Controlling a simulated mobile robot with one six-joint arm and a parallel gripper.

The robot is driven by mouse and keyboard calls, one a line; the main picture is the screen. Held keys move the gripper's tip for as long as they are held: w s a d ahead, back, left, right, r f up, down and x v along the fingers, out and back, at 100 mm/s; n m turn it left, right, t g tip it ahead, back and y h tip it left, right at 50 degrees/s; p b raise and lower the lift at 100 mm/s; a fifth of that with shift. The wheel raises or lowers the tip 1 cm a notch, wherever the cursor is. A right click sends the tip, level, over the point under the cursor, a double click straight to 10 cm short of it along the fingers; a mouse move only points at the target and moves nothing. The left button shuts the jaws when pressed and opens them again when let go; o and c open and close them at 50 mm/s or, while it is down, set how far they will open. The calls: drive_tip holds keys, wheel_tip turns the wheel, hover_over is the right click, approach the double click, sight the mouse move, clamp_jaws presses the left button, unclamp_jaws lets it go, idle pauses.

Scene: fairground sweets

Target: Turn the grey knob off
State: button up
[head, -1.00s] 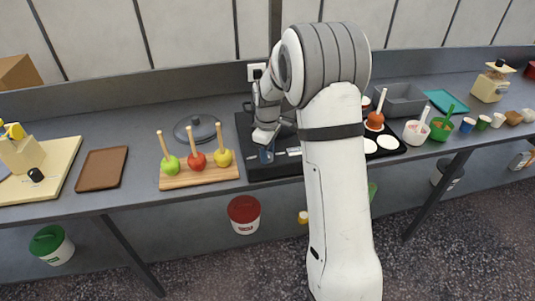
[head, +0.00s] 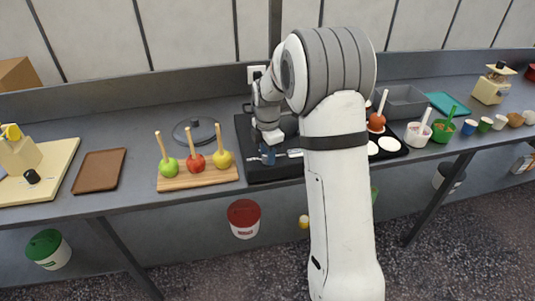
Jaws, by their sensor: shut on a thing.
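The black hob (head: 244,130) stands on the counter behind and left of my arm. Small pale marks show on the strip to either side of the tips.
Left of the hob, a wooden board (head: 205,180) holds three apples on sticks, with a dark lid (head: 196,133) behind. A brown tray (head: 98,171) lies farther left. Right of my arm are a red apple (head: 376,122), white discs and bowls. A grey bin (head: 402,101) stands behind.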

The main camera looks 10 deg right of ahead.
drive_tip(key=shift+w+r+n, duration=0.1)
drive_tip(key=shift+n, duration=0.5)
drive_tip(key=o, duration=1)
drive_tip(key=shift+c, duration=0.2)
drive_tip(key=shift+r+b, duration=0.35)
drive_tip(key=shift+r, duration=3.5)
